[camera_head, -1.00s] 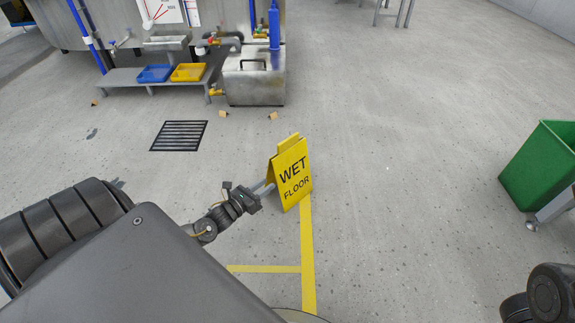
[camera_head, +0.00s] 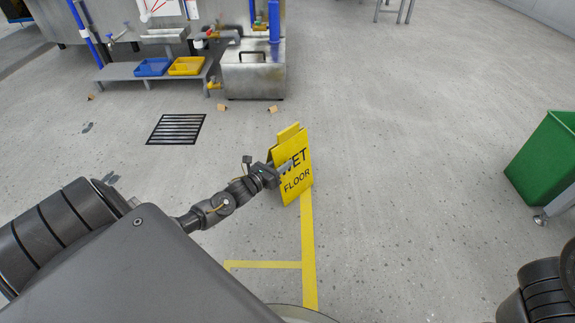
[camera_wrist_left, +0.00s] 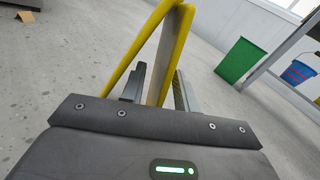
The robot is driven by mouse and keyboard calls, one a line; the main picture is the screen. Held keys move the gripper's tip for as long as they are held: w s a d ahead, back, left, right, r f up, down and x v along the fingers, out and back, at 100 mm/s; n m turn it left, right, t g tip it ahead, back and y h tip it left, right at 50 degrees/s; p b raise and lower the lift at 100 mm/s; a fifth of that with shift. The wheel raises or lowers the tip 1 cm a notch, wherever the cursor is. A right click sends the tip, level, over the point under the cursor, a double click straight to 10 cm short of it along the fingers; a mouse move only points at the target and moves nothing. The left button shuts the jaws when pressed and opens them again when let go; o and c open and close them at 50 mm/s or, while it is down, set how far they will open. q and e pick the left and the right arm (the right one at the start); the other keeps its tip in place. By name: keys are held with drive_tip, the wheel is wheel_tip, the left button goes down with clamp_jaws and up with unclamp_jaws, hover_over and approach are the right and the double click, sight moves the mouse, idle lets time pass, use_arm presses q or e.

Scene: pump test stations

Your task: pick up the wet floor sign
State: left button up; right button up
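The yellow wet floor sign (camera_head: 297,180) stands upright on the grey floor in the middle of the head view, its two panels spread like a tent. My left gripper (camera_head: 281,171) is at its upper left side, with a finger in front of the lettering. In the left wrist view, one yellow panel of the sign (camera_wrist_left: 177,50) is seen edge-on between the two fingers of my left gripper (camera_wrist_left: 160,92). The fingers are apart, with gaps beside the panel. The other panel runs outside the left finger. My right gripper is out of view.
A green bin (camera_head: 546,160) stands at the right. A steel station with a blue tray (camera_head: 152,67) and a yellow tray (camera_head: 187,66) is at the back left. A floor drain (camera_head: 175,129) and yellow floor tape (camera_head: 308,250) lie flat. The floor right of the sign is clear.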

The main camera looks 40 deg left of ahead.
use_arm(q)
drive_tip(key=shift+w+d, duration=0.15)
drive_tip(key=shift+w, duration=0.85)
clamp_jaws()
drive_tip(key=shift+r, duration=0.15)
